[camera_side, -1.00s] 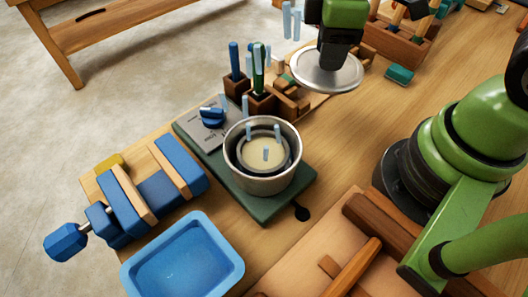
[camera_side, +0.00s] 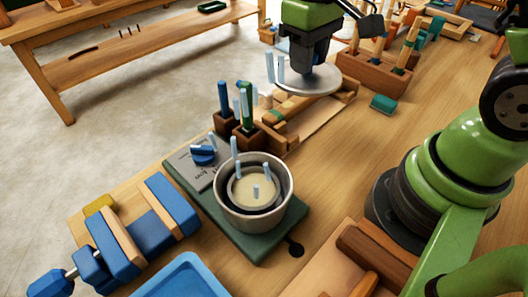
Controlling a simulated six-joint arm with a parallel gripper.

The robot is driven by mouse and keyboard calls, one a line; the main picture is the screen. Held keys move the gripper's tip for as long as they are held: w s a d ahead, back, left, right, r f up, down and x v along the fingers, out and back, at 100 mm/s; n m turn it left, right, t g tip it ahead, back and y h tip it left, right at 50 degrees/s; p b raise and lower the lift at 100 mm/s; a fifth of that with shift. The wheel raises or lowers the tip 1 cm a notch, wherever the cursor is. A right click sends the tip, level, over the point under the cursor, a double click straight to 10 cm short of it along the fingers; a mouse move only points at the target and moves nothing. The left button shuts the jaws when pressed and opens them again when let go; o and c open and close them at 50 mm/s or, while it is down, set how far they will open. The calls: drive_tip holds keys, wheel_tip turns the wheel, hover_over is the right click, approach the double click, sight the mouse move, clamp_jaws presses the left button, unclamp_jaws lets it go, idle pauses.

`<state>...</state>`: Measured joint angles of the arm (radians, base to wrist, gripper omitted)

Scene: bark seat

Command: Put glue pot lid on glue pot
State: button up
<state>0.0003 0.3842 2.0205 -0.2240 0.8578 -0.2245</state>
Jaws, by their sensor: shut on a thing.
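The glue pot (camera_side: 254,213) is a round metal pot with a smaller inner pot of pale glue (camera_side: 254,187). It stands without a lid on a dark green base (camera_side: 262,245) in the middle of the side view. The glue pot lid (camera_side: 308,80) is a flat grey metal disc at the top of the view. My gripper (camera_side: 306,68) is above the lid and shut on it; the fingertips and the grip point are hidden. The lid is held roughly level, up and to the right of the pot, apart from it.
Wooden holders with blue and green handled tools (camera_side: 248,133) stand between pot and lid. A blue clamp (camera_side: 137,229) and a blue tray (camera_side: 188,280) lie at the lower left. A wooden tool box (camera_side: 375,74) and a teal block (camera_side: 383,104) are at the upper right.

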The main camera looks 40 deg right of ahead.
wheel_tip(320, 180, up, 6)
drive_tip(key=shift+r, duration=0.2)
drive_tip(key=s+a+n, duration=0.3)
drive_tip(key=a+n, duration=0.6)
drive_tip(key=s+a+n, duration=0.3)
drive_tip(key=a+n, duration=0.6)
drive_tip(key=a, duration=0.1)
drive_tip(key=shift+w+d+f, duration=0.1)
drive_tip(key=shift+d+f, duration=0.05)
drive_tip(key=shift+f, duration=2.9)
drive_tip(key=shift+d+f, duration=0.1)
drive_tip(key=shift+f, duration=2.9)
drive_tip(key=shift+f, duration=0.55)
drive_tip(key=o, duration=1.3)
